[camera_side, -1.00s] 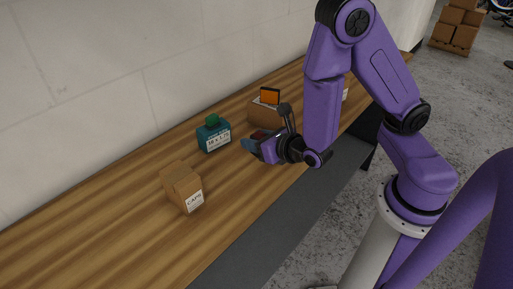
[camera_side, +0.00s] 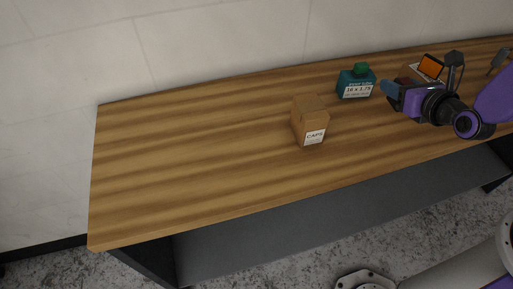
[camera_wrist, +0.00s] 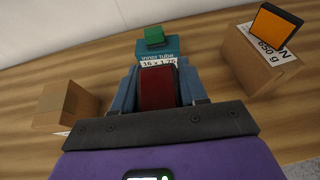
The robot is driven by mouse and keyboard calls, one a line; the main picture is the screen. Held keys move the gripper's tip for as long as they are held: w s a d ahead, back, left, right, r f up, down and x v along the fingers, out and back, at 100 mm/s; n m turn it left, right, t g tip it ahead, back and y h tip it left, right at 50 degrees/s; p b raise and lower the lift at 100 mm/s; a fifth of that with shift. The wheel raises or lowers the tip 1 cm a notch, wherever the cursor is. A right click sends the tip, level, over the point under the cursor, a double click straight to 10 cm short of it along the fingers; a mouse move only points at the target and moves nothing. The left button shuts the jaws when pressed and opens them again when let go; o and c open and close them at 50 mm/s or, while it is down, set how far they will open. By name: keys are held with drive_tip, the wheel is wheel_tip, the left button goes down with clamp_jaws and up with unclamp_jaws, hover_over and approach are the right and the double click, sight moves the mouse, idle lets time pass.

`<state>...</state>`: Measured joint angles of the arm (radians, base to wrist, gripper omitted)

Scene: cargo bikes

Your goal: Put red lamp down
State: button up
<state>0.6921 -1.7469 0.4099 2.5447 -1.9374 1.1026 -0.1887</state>
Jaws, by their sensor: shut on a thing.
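My gripper (camera_side: 392,92) is shut on the red lamp (camera_wrist: 158,88), a dark red block with a black edge between its blue-grey fingers. In the side view the lamp is mostly hidden by the gripper. The gripper is over the wooden bench, close to the right of a teal inner tube box (camera_side: 356,87) and in front of a brown box with an orange lamp (camera_side: 430,66) on top. In the wrist view the teal box (camera_wrist: 172,46) is just beyond the red lamp. I cannot tell whether the lamp touches the bench.
A green block (camera_side: 361,69) sits on the teal box. A brown box labelled CAPS (camera_side: 311,124) stands to the left and nearer the bench's front edge. The wooden bench (camera_side: 190,150) is bare across its left part. A pale wall runs behind it.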

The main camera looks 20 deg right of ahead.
drive_tip(key=s+a+r+n+y, duration=0.2)
drive_tip(key=s+a+n+y, duration=0.1)
drive_tip(key=a, duration=1.2)
drive_tip(key=s+a+r+n+y, duration=0.1)
drive_tip(key=s+a+n+y, duration=0.15)
drive_tip(key=a, duration=1.25)
drive_tip(key=shift+g+y, duration=0.25)
drive_tip(key=shift+g, duration=0.15)
drive_tip(key=w+a+f, duration=0.2)
drive_tip(key=a+f, duration=0.1)
drive_tip(key=w+a+f, duration=0.6)
drive_tip(key=a, duration=0.1)
drive_tip(key=shift+w+a, duration=0.1)
drive_tip(key=shift+w, duration=0.15)
drive_tip(key=shift+w+a+f, duration=0.1)
drive_tip(key=shift+f, duration=0.15)
drive_tip(key=shift+w+a+f, duration=0.1)
drive_tip(key=shift+f, duration=1.55)
drive_tip(key=shift+f, duration=0.1)
drive_tip(key=o, duration=1.1)
